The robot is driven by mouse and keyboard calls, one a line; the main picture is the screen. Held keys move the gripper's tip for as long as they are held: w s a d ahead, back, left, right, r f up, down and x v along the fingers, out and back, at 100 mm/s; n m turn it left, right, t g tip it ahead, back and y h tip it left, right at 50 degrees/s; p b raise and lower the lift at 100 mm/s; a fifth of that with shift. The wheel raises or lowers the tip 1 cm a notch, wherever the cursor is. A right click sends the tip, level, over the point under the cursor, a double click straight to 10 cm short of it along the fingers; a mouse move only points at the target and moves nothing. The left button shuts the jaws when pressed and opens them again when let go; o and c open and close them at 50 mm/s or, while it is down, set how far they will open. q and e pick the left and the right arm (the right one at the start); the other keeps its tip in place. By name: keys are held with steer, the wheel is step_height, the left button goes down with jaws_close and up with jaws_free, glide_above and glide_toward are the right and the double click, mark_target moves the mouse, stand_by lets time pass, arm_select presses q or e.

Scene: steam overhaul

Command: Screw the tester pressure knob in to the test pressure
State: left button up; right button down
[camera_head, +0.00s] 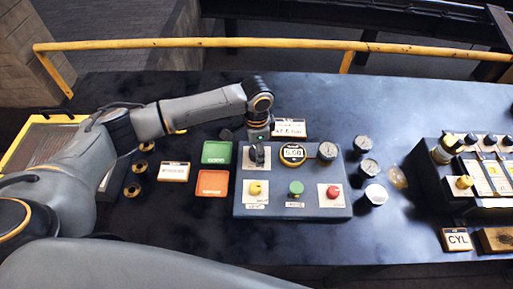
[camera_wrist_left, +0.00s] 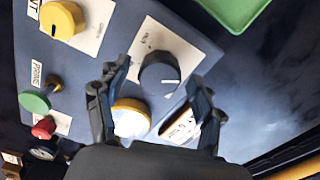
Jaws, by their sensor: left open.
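The tester (camera_head: 290,212) is a blue-grey box in the middle of the bench in the head view. Its dark grey pressure knob (camera_wrist_left: 157,78) has a white pointer line and sits on a white label plate at the box's upper left corner. My left gripper (camera_head: 258,146) is over that corner and hides much of the knob in the head view. In the left wrist view, the open fingers of the left gripper (camera_wrist_left: 158,72) stand on either side of the knob, with gaps visible. My right gripper is not in view.
The box also carries a dial gauge (camera_head: 327,151), a yellow knob (camera_head: 255,188), a green knob (camera_head: 296,187) and a red knob (camera_head: 333,192). Green (camera_head: 216,152) and orange (camera_head: 212,183) trays lie left. Loose gauges (camera_head: 369,168) stand right. The front bench is clear.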

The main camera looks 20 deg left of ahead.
arm_select(q)
steer(key=shift+r, duration=0.1)
step_height(320, 180, up, 12)
stand_by(0.4)
steer(key=shift+f, duration=0.2)
